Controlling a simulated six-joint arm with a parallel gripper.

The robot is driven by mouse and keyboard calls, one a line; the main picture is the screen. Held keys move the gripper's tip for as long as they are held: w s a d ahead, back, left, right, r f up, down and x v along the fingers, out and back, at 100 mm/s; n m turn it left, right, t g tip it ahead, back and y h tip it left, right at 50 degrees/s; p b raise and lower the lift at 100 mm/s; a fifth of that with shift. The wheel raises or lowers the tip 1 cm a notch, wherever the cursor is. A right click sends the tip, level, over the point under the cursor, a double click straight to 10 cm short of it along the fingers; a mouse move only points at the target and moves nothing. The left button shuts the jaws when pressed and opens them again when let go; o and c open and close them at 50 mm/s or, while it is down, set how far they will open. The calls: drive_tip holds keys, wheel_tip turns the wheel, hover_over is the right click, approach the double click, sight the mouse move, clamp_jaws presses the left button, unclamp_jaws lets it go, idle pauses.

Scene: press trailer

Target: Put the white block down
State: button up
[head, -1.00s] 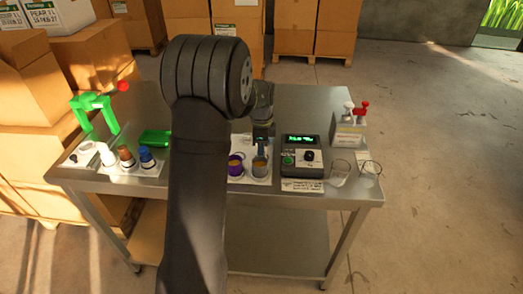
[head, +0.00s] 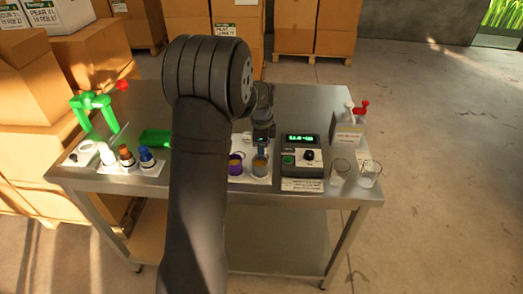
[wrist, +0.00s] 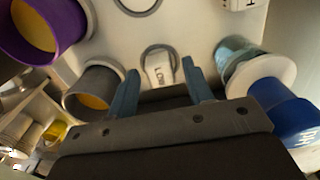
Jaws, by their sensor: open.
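My gripper (head: 261,147) is low over the right part of the white tray in the head view, beside the purple-rimmed cup (head: 236,165) and a grey cup (head: 260,166). In the wrist view the two blue fingers of my gripper (wrist: 161,69) are apart. Between their tips shows a small white piece lettered "LOW" (wrist: 157,72), at a grey ring on the pale tray surface. It seems to be the white block; I cannot tell whether a finger touches it. The head view does not show it clearly, as my arm and the cups crowd that spot.
The purple cup (wrist: 42,28) and grey cup (wrist: 92,92) stand left of the fingers, a blue-capped vial (wrist: 285,112) close on the right. A meter (head: 301,157) and clear cups (head: 369,174) stand to the right on the steel table (head: 300,104); a green press (head: 92,107) stands left.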

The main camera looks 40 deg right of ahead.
wheel_tip(320, 180, up, 12)
drive_tip(key=shift+f, duration=0.25)
drive_tip(key=shift+f, duration=0.1)
wheel_tip(320, 180, down, 12)
drive_tip(key=shift+f, duration=0.1)
drive_tip(key=shift+r, duration=2.1)
drive_tip(key=shift+f, duration=0.1)
